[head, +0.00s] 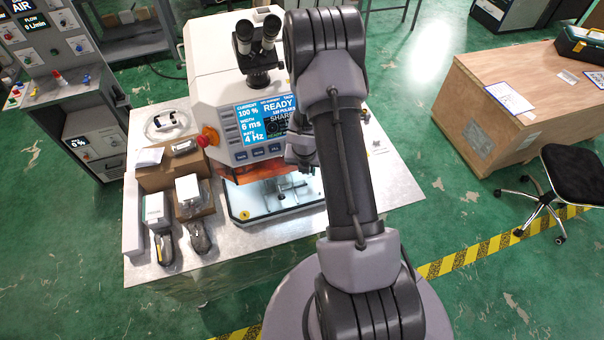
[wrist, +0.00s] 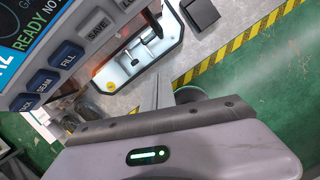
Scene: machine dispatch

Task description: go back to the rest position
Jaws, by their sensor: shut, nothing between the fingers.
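My arm reaches up and forward across the head view, over the machine table. My gripper is mostly hidden behind my arm in that view; only part of the wrist end shows beside the machine's screen. In the wrist view my gripper (wrist: 158,88) shows as narrow grey fingers close together, with nothing held. It is in front of the button panel of the white machine (head: 205,65), whose lit work bay (head: 280,195) lies below. The same bay shows in the wrist view (wrist: 140,60), apart from the fingers.
The metal table (head: 400,185) carries cardboard boxes (head: 155,178) and dark handheld devices at left. A red emergency knob (head: 208,136) sticks out from the machine. A wooden crate (head: 500,120) and a black stool (head: 572,172) stand at right. Green floor between is clear.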

